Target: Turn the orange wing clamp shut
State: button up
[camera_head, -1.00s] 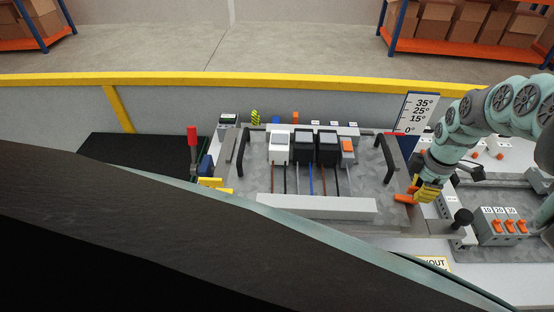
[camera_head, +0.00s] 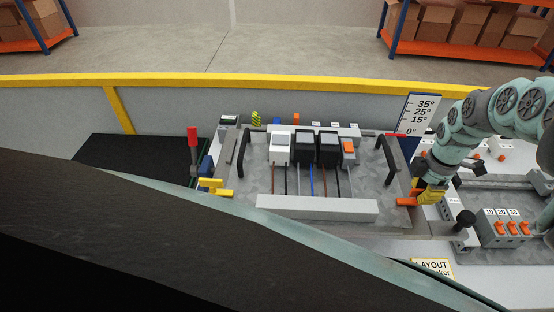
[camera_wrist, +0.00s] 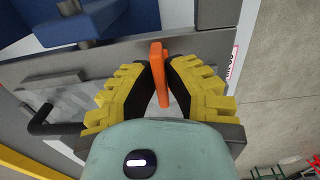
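The orange wing clamp (camera_head: 407,201) sits at the right front edge of the grey panel tray. My gripper (camera_head: 430,195), with yellow ribbed fingers, is at the clamp's right side in the head view and hides part of it. In the wrist view the orange wing (camera_wrist: 158,72) stands upright between the two fingers of my gripper (camera_wrist: 160,80). The black inner pads close in on both sides of the wing, and the fingers look shut on it. A yellow wing clamp (camera_head: 215,186) is at the tray's left edge.
The panel tray (camera_head: 235,208) carries several devices with wires and two black handles (camera_head: 391,160). An angle scale (camera_head: 415,115) stands behind it. A black knob (camera_head: 465,218) and a breaker block (camera_head: 503,232) are to the right. A large dark surface (camera_head: 120,230) fills the lower left foreground.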

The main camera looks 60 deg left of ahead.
jog(key=o, duration=0.4)
jog(key=shift+o, duration=0.2)
